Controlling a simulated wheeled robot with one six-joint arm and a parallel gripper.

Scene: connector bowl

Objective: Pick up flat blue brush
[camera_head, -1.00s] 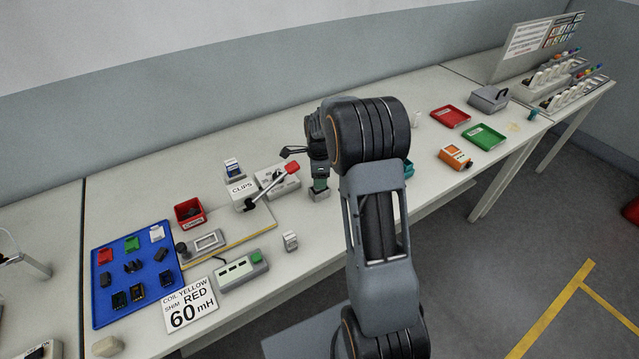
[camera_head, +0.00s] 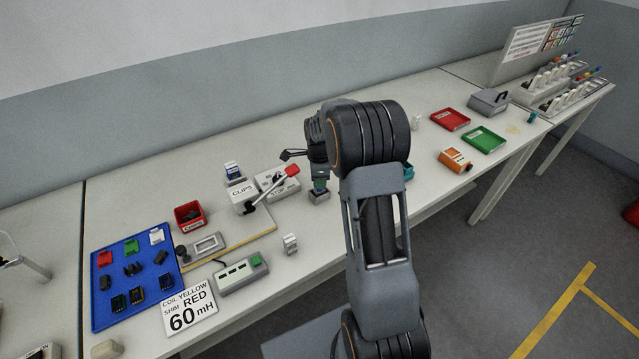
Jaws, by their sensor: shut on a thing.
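My gripper (camera_head: 320,180) points down over the table, just right of the lever with the red knob, and is partly hidden behind my own arm. It is shut on a small blue-green piece (camera_head: 320,186), which I take to be the flat blue brush. The piece is too small to make out its bristles or full shape. A small grey block (camera_head: 319,197) is directly below it. I cannot tell whether the piece touches the block or sits in it.
The lever fixture (camera_head: 277,183) stands close on the left, beside the CLIPS box (camera_head: 243,190). A blue tray (camera_head: 110,310) of parts lies at far left. A teal thing (camera_head: 408,171) is partly behind my arm. An orange device (camera_head: 455,160) and red and green trays are right.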

